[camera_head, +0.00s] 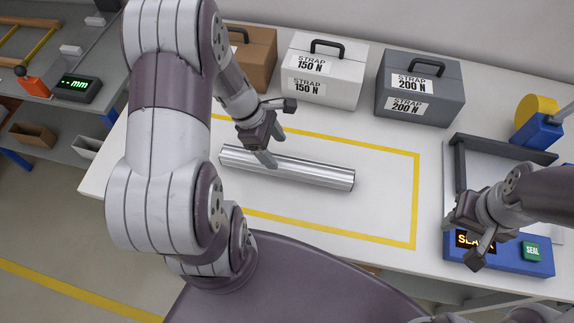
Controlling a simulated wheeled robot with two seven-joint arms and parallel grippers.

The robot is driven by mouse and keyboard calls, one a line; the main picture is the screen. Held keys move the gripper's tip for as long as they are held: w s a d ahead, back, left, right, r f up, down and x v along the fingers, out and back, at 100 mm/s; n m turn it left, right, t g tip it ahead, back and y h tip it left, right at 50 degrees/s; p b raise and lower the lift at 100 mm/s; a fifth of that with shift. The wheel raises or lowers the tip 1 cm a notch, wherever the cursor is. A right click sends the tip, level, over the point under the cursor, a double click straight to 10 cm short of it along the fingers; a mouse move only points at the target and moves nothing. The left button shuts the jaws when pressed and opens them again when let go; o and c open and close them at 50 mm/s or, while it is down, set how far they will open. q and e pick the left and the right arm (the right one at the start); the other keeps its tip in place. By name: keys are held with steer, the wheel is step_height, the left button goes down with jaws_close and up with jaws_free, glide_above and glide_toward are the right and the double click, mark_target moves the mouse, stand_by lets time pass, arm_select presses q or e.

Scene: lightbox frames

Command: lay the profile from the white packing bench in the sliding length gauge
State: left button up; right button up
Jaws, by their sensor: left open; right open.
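The profile (315,175) is a silver ribbed metal bar lying on the white packing bench (385,225), inside a yellow taped rectangle. My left gripper (271,146) is open at the left part of the profile, with one finger in front of its surface; I cannot tell whether it touches. My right gripper (472,238) is open and empty over the blue sealing unit, apart from the profile. What looks like the sliding length gauge, with a red handle (32,84) and a green "mm" display (77,89), is on the grey bench at upper left, partly cut off.
A brown case (259,62), a white "STRAP 150 N" case (322,72) and a grey "STRAP 200 N" case (420,90) stand along the back. A blue sealing unit (505,261) with a green SEAL button is at right. A floor gap separates the benches.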

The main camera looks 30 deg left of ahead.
mark_target(283, 161)
arm_select(q)
steer(key=shift+w+d+f, duration=0.15)
steer(key=shift+d+f, duration=0.2)
steer(key=shift+f, duration=0.3)
steer(key=x, duration=0.5)
steer(key=shift+s+d, duration=0.15)
steer(key=shift+s, duration=0.1)
steer(key=shift+w+d+f, duration=0.15)
steer(key=shift+d+f, duration=0.05)
steer(key=shift+r, duration=0.1)
jaws_close()
